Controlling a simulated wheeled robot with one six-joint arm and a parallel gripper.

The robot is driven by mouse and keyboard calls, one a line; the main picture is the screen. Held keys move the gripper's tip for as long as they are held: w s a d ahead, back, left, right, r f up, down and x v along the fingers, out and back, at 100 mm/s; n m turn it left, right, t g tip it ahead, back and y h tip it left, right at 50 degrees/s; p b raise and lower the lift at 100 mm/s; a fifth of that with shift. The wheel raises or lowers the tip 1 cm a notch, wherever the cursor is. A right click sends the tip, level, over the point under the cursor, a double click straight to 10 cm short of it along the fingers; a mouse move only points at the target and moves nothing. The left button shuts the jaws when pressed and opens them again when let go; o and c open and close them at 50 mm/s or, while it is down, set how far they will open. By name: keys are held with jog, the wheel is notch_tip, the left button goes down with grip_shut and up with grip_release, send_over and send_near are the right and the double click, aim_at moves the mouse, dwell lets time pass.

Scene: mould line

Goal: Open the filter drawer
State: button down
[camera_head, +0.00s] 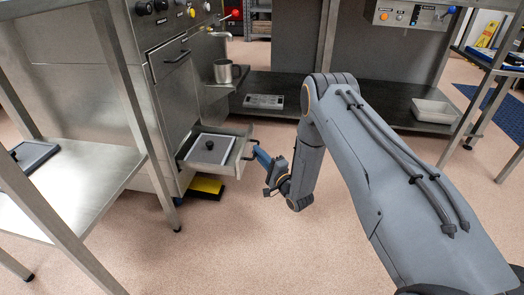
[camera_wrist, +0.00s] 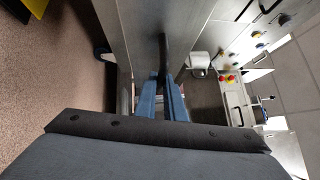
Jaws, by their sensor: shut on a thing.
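The filter drawer (camera_head: 237,160) stands pulled out of the steel cabinet, low down, in the head view. A white flat sheet (camera_head: 209,148) with a dark knob on it lies inside. My gripper (camera_head: 257,151) is at the drawer's front, its blue fingers shut on the drawer handle (camera_head: 249,141). In the wrist view, the blue fingers (camera_wrist: 161,98) close around the dark handle bar (camera_wrist: 163,52), beside a grey metal panel. The exact grip is partly hidden by the fingers and wrist.
A yellow and black item (camera_head: 206,186) lies on the floor under the drawer. A metal cup (camera_head: 223,71) stands above the drawer. A steel table (camera_head: 90,180) stands at the left. The floor in front of the drawer is clear.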

dwell(0.3)
jog(key=c, duration=1.8)
grip_release()
jog(key=shift+c, duration=0.2)
jog(key=shift+d, duration=0.1)
jog(key=p+v, duration=0.2)
jog(key=v, duration=0.5)
jog(key=shift+s+p, duration=0.35)
jog(key=shift+s, duration=0.05)
jog(key=shift+w+d, duration=0.1)
jog(key=shift+d, duration=0.05)
